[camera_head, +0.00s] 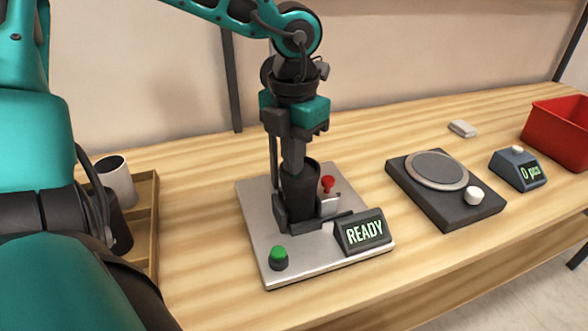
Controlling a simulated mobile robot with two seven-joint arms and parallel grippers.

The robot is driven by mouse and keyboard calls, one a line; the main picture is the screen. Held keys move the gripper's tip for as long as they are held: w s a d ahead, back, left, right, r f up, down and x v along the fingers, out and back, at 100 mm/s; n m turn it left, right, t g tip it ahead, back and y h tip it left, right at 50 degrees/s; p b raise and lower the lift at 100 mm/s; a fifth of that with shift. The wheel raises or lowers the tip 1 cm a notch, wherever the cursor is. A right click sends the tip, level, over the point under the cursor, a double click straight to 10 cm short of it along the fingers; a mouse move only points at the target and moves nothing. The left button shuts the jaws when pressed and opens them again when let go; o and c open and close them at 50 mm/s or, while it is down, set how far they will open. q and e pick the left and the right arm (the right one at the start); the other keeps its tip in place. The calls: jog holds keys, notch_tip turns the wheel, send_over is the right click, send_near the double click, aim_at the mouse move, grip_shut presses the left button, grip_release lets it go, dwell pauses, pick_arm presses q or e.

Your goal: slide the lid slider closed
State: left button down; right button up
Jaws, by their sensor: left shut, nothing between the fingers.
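The laser marker stands on a silver base plate (258,222) in the middle of the table. It has a dark housing (298,190), a green button (278,257) at the front left and a tilted display (362,233) reading READY. A red knob (327,184) stands on a small light-grey part right of the housing; whether this is the lid slider, and how far it is shut, I cannot tell. My left gripper (293,163) points down directly above the dark housing, shut and empty. Whether it touches the housing is unclear. My right gripper is out of view.
A dark scale (450,211) with a round plate and a white knob stands to the right. Beyond are a counter box (518,170) reading 0 pcs, a small white block (462,128) and a red bin (556,132). A wooden tray (146,205) and a white cup (116,182) are left.

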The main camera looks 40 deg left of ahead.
pick_arm(q)
jog(key=shift+w+a, duration=0.25)
jog(key=shift+a, duration=0.1)
dwell(0.3)
jog(key=shift+w+a, duration=0.15)
jog(key=shift+a, duration=0.15)
dwell(0.6)
jog(key=shift+r, duration=0.1)
notch_tip(320, 180, up, 7)
jog(key=p, duration=0.3)
dwell(0.7)
dwell(0.4)
